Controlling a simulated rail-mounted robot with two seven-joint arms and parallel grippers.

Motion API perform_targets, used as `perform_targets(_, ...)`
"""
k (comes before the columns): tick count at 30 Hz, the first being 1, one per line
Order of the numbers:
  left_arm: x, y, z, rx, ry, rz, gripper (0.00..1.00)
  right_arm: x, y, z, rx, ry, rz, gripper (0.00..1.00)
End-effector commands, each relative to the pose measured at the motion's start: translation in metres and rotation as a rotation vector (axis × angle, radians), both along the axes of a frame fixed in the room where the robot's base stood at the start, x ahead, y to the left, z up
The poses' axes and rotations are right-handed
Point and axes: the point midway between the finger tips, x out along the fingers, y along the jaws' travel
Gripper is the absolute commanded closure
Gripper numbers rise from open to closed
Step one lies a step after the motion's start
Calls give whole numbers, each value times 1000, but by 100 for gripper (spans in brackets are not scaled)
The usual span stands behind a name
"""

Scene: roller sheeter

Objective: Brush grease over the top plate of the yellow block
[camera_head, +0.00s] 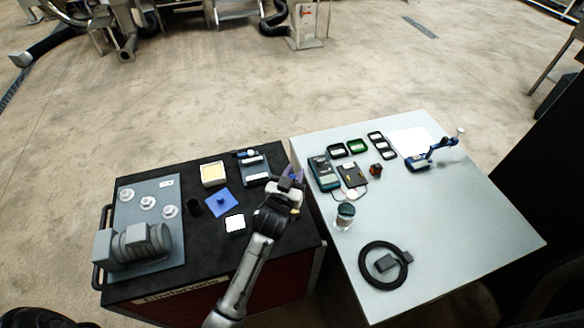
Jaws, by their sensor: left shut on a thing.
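My left gripper (290,182) is over the right edge of the dark cart, close to the gap beside the pale table. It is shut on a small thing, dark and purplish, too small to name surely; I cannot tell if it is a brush. A square white-rimmed piece with a pale yellow top (212,172) sits on the cart, left of the gripper and apart from it. I cannot tell whether it is the yellow block or a grease container. A bit of yellow shows beside my wrist, partly hidden. My right gripper is not in view.
The dark cart (262,276) also holds a blue sheet (231,208), a white square (235,224), a blue-grey tray (255,169) and a grey motor-like machine (140,243). The pale table (465,232) bears a jar (344,217), a black coil (366,272) and several small devices.

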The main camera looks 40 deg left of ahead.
Motion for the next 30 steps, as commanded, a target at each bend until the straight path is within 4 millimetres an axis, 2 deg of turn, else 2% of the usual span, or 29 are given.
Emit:
perform_targets(1, 0, 1, -8, 1, 0, 1, 99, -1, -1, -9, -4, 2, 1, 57)
perform_targets(6, -1, 4, -24, 1, -1, 6, 99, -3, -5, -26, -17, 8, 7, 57)
perform_targets(22, -5, 11, -74, 2, 1, 19, 99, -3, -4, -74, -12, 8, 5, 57)
perform_targets(30, -23, 21, -73, 3, 0, 12, 99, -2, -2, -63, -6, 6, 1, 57)
